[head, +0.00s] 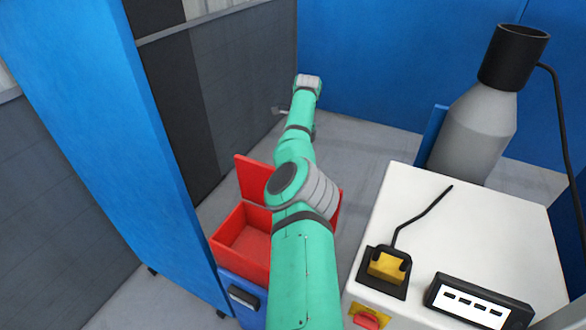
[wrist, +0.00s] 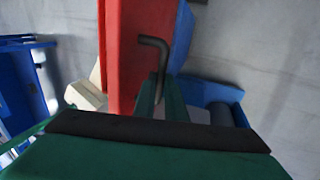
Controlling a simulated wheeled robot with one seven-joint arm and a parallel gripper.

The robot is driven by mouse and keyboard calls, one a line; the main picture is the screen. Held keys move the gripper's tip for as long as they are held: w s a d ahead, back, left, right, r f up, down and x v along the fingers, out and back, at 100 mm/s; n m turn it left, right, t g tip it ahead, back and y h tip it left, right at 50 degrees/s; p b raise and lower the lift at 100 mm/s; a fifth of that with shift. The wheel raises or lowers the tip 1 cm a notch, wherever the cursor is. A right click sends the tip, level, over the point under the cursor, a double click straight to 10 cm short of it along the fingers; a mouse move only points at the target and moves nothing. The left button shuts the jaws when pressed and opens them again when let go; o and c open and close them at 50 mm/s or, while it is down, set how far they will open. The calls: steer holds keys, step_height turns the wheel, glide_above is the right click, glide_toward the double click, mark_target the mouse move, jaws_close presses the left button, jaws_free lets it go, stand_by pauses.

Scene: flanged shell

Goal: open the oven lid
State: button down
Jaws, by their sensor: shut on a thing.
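The red box (head: 243,238) stands on a blue base at lower centre in the head view, left of my arm. Its inside shows from above, and a red panel (head: 256,172), which looks like its lid, stands up at the back edge. My arm covers part of the box. In the wrist view a red surface (wrist: 132,50) fills the upper middle, with a dark bent handle (wrist: 154,42) in front of it. My gripper (wrist: 161,88) is shut on the lower straight part of the handle.
A white cabinet (head: 420,215) with a yellow plug and a black socket strip (head: 478,301) stands to the right. A grey cylinder (head: 473,132) is behind it. A tall blue panel (head: 100,120) stands close on the left. Grey floor is free beyond the box.

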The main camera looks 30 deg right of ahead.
steer(key=shift+w+a+f, duration=0.1)
steer(key=shift+a, duration=0.05)
steer(key=c, duration=1.8)
jaws_free()
steer(key=shift+r, duration=0.2)
